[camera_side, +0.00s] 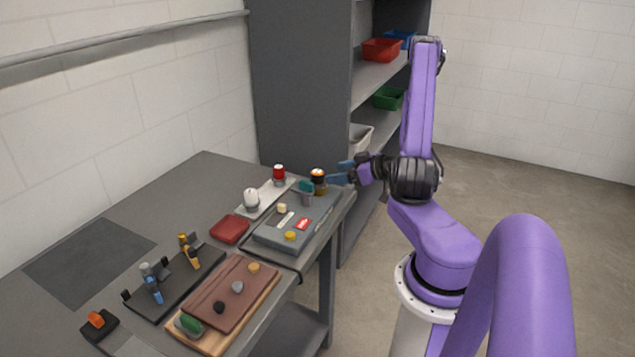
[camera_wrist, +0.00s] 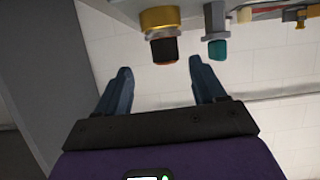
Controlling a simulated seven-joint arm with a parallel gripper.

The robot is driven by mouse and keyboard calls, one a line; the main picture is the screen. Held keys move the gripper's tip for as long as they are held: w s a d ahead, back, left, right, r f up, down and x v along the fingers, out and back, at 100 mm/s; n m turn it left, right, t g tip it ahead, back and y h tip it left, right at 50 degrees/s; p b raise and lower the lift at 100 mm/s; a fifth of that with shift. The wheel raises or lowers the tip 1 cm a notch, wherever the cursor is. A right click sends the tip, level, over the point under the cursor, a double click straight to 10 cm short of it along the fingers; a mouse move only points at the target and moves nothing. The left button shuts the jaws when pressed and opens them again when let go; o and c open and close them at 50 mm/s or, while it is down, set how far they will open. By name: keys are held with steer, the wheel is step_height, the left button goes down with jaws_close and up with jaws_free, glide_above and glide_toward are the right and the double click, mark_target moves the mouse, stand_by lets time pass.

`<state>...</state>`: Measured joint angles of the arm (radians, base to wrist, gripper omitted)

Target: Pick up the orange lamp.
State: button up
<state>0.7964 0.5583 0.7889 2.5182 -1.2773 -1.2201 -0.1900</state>
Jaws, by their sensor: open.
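The orange lamp (camera_side: 318,182) stands at the far right end of the workbench, by the grey panel; it has a brass-coloured base, a dark body and some orange at its top. In the wrist view the lamp (camera_wrist: 162,40) hangs upside down in the picture, its orange-brown tip toward my gripper. My gripper (camera_side: 341,172) is open, with blue fingers, just right of the lamp in the side view. In the wrist view the gripper (camera_wrist: 160,68) has the lamp beyond its fingertips, roughly centred between them. Nothing is between the fingers.
A teal-topped knob (camera_side: 306,188) stands close beside the lamp and also shows in the wrist view (camera_wrist: 217,48). A red lamp (camera_side: 279,174) and a white one (camera_side: 251,197) are behind on a light plate. Shelving (camera_side: 300,80) rises behind the bench end.

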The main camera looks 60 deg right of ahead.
mark_target(317, 181)
steer(key=x, duration=0.4)
steer(key=shift+w, duration=0.1)
steer(key=shift+a+x, duration=0.2)
steer(key=shift+x, duration=1.15)
steer(key=shift+a+x, duration=0.2)
steer(key=shift+x, duration=1.1)
steer(key=shift+f, duration=0.1)
steer(key=c, duration=1.1)
